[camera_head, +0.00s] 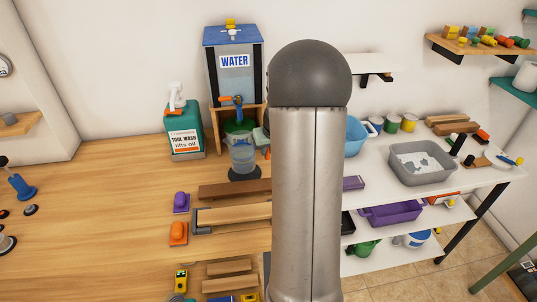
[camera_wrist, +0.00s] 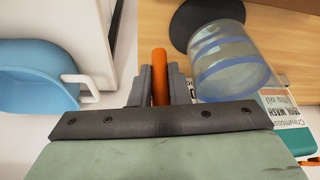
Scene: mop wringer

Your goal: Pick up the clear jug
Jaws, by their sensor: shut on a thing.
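The clear jug (camera_head: 242,154), with blue bands, is upright over a round black pad on the wooden bench, in front of the water tank. In the wrist view the jug (camera_wrist: 232,60) is just right of my fingers, and the black pad (camera_wrist: 192,22) shows behind it. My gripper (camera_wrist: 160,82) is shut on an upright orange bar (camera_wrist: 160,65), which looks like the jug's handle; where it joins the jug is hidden. In the head view my arm covers most of the gripper. I cannot tell whether the jug touches the pad.
The water tank (camera_head: 233,75) with its tap stands behind the jug. A green tool wash bottle (camera_head: 184,133) is to the left. Wooden planks (camera_head: 235,188) lie in front. A blue bucket (camera_wrist: 38,78) and white shelving are on the other side of my gripper.

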